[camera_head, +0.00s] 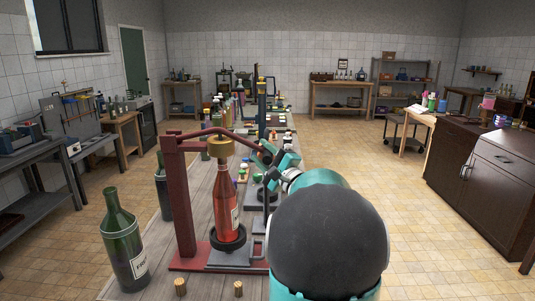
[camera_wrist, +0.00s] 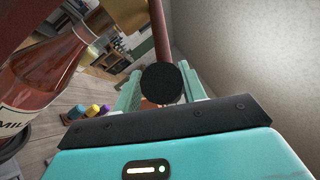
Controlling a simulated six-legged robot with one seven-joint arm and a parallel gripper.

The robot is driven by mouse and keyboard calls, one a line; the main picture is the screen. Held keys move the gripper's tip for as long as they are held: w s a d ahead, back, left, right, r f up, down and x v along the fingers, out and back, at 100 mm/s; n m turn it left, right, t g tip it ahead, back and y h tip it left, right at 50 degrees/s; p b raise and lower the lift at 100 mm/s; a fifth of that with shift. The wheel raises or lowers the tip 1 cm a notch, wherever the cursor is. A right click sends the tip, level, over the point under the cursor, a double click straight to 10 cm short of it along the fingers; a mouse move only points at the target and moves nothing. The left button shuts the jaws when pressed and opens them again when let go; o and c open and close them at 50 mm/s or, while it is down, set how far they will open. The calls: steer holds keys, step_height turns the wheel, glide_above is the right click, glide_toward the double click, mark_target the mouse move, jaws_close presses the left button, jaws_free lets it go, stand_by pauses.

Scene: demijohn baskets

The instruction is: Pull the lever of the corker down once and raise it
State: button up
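The corker (camera_head: 183,200) is a dark red metal frame with a brass head (camera_head: 221,147) and a base plate. A red bottle (camera_head: 227,205) with a pale label stands upright under the head, and its label shows at the left edge in the wrist view (camera_wrist: 40,80). The red lever (camera_head: 243,137) runs from the column over the head, sloping down right to my gripper. My gripper (camera_head: 272,164) is at the lever's end. In the wrist view, the lever's round black end (camera_wrist: 163,83) sits between my two teal fingers (camera_wrist: 160,90); whether they press on it is unclear.
A green bottle (camera_head: 123,245) stands left of the corker, with a second dark one behind. Two corks (camera_head: 180,287) lie at the table's front. More bottles and tools crowd the long table (camera_head: 205,185) behind. The tiled floor to the right is open, with a dark cabinet (camera_head: 470,180) beyond.

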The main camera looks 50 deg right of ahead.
steer(key=shift+o, duration=0.7)
steer(key=shift+s+d, duration=0.25)
steer(key=shift+s, duration=0.3)
steer(key=v, duration=1.3)
steer(key=shift+a, duration=0.15)
steer(key=shift+f, duration=0.15)
